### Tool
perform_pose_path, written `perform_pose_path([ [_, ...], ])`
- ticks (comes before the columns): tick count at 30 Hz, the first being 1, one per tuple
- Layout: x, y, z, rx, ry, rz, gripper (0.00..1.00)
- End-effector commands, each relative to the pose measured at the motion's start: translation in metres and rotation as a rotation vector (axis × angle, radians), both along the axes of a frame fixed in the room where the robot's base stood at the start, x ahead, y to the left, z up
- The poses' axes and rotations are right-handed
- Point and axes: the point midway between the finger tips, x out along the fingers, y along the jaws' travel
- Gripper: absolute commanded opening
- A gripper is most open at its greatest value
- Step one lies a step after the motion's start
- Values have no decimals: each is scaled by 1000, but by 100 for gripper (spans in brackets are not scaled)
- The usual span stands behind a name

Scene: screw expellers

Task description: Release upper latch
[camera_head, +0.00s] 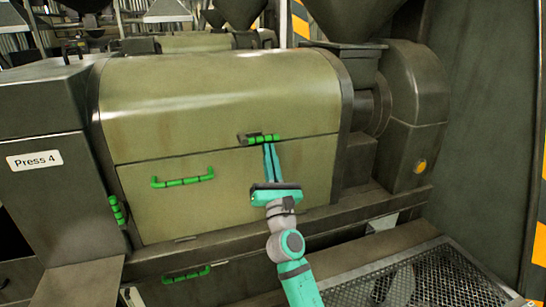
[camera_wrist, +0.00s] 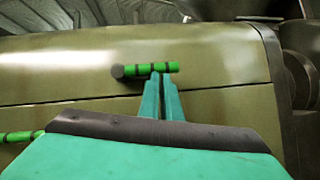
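The upper latch (camera_head: 258,138) is a short green bar with dark rings and a grey end at its left. It sits at the seam between the curved top cover (camera_head: 220,90) and the front panel of the olive press. It also shows in the wrist view (camera_wrist: 142,69), lying roughly level. My gripper (camera_head: 268,146) reaches up to it from below. Its two teal fingers are close together, with their tips at the bar's lower middle (camera_wrist: 160,75). The tips overlap the bar in the picture; I cannot tell whether they touch it. No part of the latch shows clearly between them.
A green handle (camera_head: 183,181) is on the front panel, left of my gripper. Another green latch (camera_head: 117,210) is at the panel's left edge, and a green handle (camera_head: 186,275) sits lower down. A mesh tray (camera_head: 430,280) lies at lower right. Dark housings flank the press.

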Motion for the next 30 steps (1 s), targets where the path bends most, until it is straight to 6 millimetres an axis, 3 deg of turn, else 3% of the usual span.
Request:
perform_pose_path([
  [19, 3, -7, -2, 4, 5, -13, 0],
  [30, -5, -3, -43, 5, 6, -2, 0],
])
